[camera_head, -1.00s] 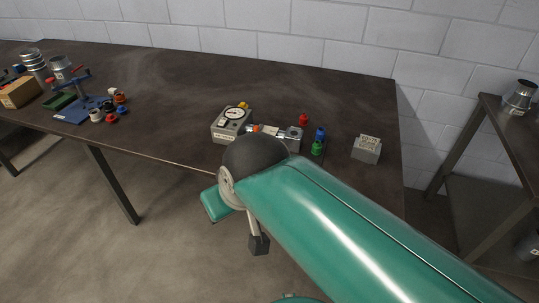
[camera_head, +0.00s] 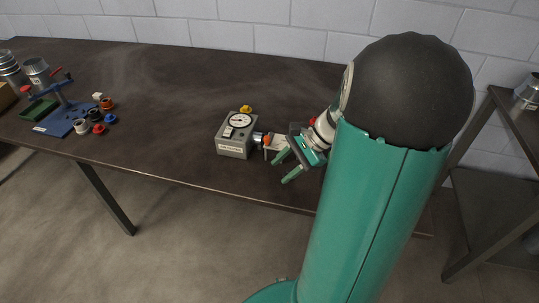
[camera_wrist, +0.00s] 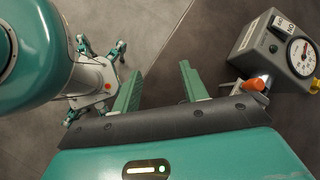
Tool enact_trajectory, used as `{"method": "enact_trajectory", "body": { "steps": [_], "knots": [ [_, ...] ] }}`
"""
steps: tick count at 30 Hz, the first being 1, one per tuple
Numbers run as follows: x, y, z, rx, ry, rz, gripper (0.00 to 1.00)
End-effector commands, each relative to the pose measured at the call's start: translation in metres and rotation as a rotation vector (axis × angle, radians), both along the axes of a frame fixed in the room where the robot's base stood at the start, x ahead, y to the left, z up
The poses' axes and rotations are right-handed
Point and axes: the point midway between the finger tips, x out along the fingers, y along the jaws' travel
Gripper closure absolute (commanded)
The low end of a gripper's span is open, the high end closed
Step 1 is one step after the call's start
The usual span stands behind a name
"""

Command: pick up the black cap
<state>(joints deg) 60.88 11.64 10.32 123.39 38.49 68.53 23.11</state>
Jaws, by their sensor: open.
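What looks like the black cap (camera_head: 95,114) is a small dark piece in the group of coloured caps on the left part of the table, beside the blue stand. It is too small to make out clearly. My gripper (camera_head: 287,165) is open, with its green fingers over the table's front edge, right of the grey gauge box and far to the right of the caps. In the wrist view my gripper (camera_wrist: 161,68) has nothing between its fingers. The black cap does not show in that view.
The grey gauge box (camera_head: 236,145) with an orange-tipped fitting (camera_head: 267,141) is close left of my gripper. The blue stand (camera_head: 62,120) is near the caps. The table between box and caps is clear.

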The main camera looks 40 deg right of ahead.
Motion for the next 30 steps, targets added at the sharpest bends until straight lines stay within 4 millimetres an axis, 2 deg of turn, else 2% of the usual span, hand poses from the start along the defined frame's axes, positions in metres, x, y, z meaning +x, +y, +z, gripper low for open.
{"method": "enact_trajectory", "body": {
  "steps": [1, 6, 9, 13, 17, 27, 30],
  "knots": [
    [-0.007, -0.022, -0.012, 0.083, 0.010, -0.103, 0.56],
    [-0.029, -0.084, -0.041, 0.342, -0.003, -0.404, 0.56],
    [-0.043, -0.113, -0.053, 0.458, -0.024, -0.534, 0.56],
    [-0.053, -0.133, -0.061, 0.543, -0.045, -0.625, 0.56],
    [-0.049, -0.134, -0.066, 0.567, -0.051, -0.648, 0.56],
    [0.000, -0.098, -0.089, 0.566, -0.049, -0.645, 0.56],
    [0.010, -0.092, -0.094, 0.563, -0.049, -0.645, 0.56]
  ]
}}
